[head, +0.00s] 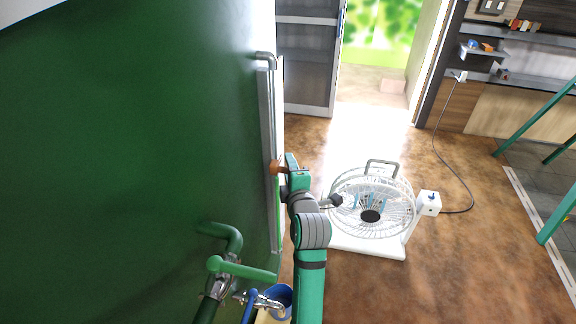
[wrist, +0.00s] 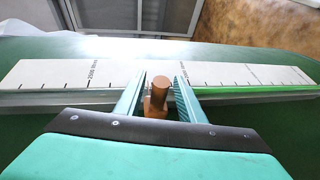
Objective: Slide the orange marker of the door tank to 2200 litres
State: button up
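The orange-brown marker (wrist: 158,97) sits on the gauge rail between my two fingers in the wrist view. My gripper (wrist: 160,88) is open around it, with a gap to each finger. The pale scale strip (wrist: 45,74) runs behind it with ticks and small labels. A green column (wrist: 250,95) fills the gauge right of the marker. In the head view the marker (head: 275,168) is on the upright gauge of the green tank (head: 130,130), with my gripper (head: 290,170) at it.
A white fan (head: 370,205) stands on the floor right of my arm, its cable running to the wall. Green pipes with a valve handle (head: 240,268) and a blue cup (head: 278,298) are below the gauge. An open doorway (head: 375,75) is behind.

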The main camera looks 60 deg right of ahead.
jog(key=v, duration=0.8)
jog(key=shift+s+a, duration=0.15)
jog(key=shift+a, duration=0.05)
jog(key=shift+r, duration=0.15)
jog(key=a+f+m+t+y, duration=0.1)
jog(key=a+f+m+y, duration=0.1)
jog(key=a+f, duration=0.9)
jog(key=a+f+m+t+y, duration=0.15)
jog(key=a+f, duration=0.55)
jog(key=a, duration=0.8)
jog(key=s+a+f+m+t+y, duration=0.1)
jog(key=s+a+m+y, duration=0.3)
jog(key=s+a, duration=1.4)
jog(key=a+f+y, duration=0.1)
jog(key=a+y, duration=0.2)
jog(key=y, duration=0.1)
jog(key=shift+s+m, duration=0.15)
jog(key=shift+m, duration=0.2)
jog(key=shift+a+t, duration=0.1)
jog(key=shift+t, duration=0.15)
